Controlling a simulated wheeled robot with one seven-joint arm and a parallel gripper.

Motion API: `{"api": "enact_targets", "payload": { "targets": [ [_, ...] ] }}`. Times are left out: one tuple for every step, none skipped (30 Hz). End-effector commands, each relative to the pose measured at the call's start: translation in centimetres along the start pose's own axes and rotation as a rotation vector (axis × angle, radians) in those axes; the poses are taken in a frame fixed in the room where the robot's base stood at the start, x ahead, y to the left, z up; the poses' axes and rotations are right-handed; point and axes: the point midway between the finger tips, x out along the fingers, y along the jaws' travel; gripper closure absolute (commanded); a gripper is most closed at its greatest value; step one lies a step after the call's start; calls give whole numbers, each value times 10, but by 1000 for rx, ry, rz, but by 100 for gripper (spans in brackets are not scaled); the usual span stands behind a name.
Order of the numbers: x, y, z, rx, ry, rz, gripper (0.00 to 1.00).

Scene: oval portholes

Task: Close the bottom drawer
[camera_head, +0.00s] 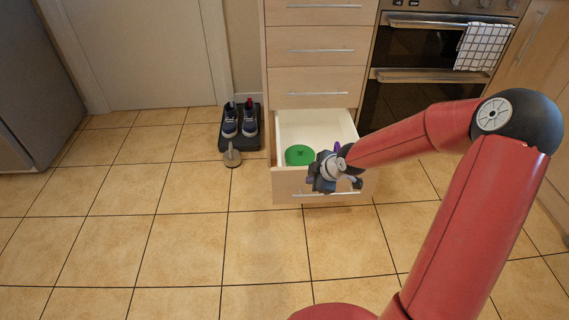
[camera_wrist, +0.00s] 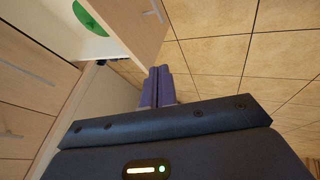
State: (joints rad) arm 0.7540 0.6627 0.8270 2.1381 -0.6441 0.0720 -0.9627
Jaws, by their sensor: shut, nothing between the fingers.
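The bottom drawer (camera_head: 290,192) of the light wood unit is pulled out, with its white inside showing. A green round thing (camera_head: 299,155) lies in it at the left, and part of it shows in the wrist view (camera_wrist: 92,17). My gripper (camera_head: 313,174) is at the drawer's front panel, near its top edge. In the wrist view its purple fingers (camera_wrist: 158,88) are together and empty, close to the drawer front (camera_wrist: 130,22). I cannot tell whether they touch it. The drawer's bar handle (camera_head: 322,194) is partly hidden behind my gripper.
Several closed drawers (camera_head: 315,45) are above. An oven (camera_head: 430,60) with a checked towel (camera_head: 481,46) stands at the right. Shoes (camera_head: 239,119) on a dark mat and a small doorstop-like object (camera_head: 232,154) are left of the drawer. The tiled floor (camera_head: 190,240) in front is clear.

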Motion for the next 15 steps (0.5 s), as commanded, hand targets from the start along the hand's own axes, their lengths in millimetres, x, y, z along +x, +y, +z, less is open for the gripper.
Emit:
{"api": "enact_targets", "payload": {
  "targets": [
    [0, 3, -2, -4, 20, 6, 100],
    [2, 3, -3, -10, 28, 8, 100],
    [4, 4, -4, -15, 35, 11, 100],
    [6, 4, -4, -17, 38, 12, 100],
    [8, 4, -4, -19, 39, 12, 100],
    [13, 4, -4, -19, 39, 12, 100],
    [16, 3, -4, -20, 39, 11, 100],
    [21, 3, -4, -20, 39, 11, 100],
    [28, 2, -4, -20, 39, 10, 100],
    [34, 2, -4, -20, 38, 10, 100],
    [40, 2, -5, -19, 39, 10, 100],
    [48, 2, -5, -19, 38, 10, 100],
    [55, 2, -5, -19, 38, 9, 100],
    [62, 2, -6, -19, 38, 8, 100],
    [71, 2, -6, -18, 38, 9, 100]
  ]
}}
